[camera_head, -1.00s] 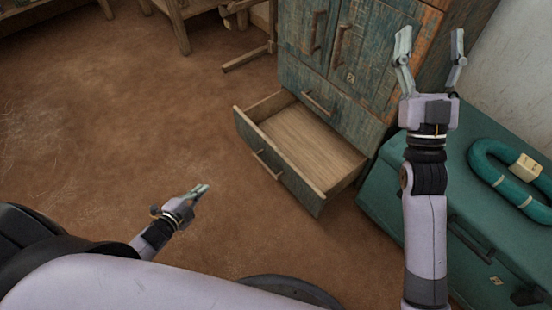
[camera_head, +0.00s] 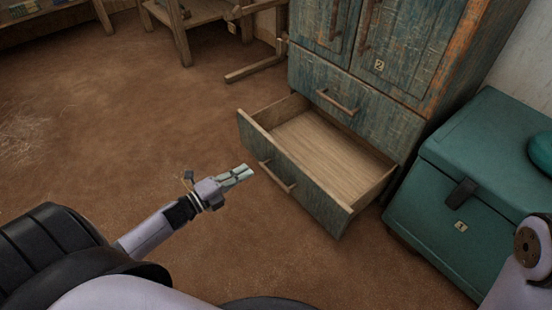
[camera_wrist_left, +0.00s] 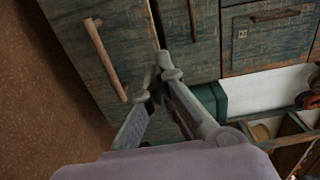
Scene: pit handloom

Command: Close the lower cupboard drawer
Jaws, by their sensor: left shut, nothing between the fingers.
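The lower cupboard drawer (camera_head: 320,206) stands pulled out of the blue-green wooden cupboard (camera_head: 400,131), and its bare wooden inside looks empty. Its front carries a bar handle (camera_head: 277,177). My left gripper (camera_head: 250,170) is shut and empty, just in front of the drawer front, left of the handle; I cannot tell whether it touches. In the left wrist view, its fingertips (camera_wrist_left: 160,62) are together beside a blue-green panel with a bar handle (camera_wrist_left: 105,60). My right gripper is out of view; only part of that arm shows at the right edge.
A closed drawer with a handle (camera_head: 337,103) sits above the open one. A teal chest (camera_head: 460,190) stands right of the drawer, close to its corner. A wooden frame (camera_head: 255,70) stands left of the cupboard. The brown floor (camera_head: 130,130) left of the drawer is clear.

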